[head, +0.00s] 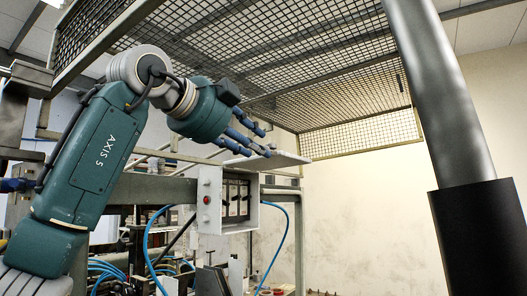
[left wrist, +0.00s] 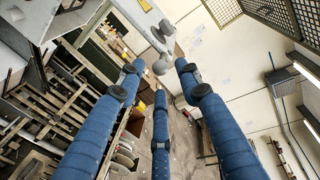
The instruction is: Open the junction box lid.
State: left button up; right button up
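The junction box (head: 208,203) is a pale grey box with a red button on its left side, mounted on a metal frame in the middle of the head view. Its front is uncovered and dark components show inside. The lid (head: 287,160) is a flat pale panel, raised to about level at the top of the box. My left gripper (head: 262,142) is just above the lid; I cannot tell if its blue fingers touch it. My right gripper is not in view.
A wire mesh guard (head: 330,70) hangs overhead. Blue hoses (head: 151,245) run beside and below the box, among metal frames and machinery. A bare, stained cream wall (head: 365,205) is behind on the right, with open space before it.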

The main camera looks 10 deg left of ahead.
pick_arm(q)
jog(key=v, duration=0.7)
jog(key=shift+s+a, duration=0.1)
jog(key=shift+s, duration=0.05)
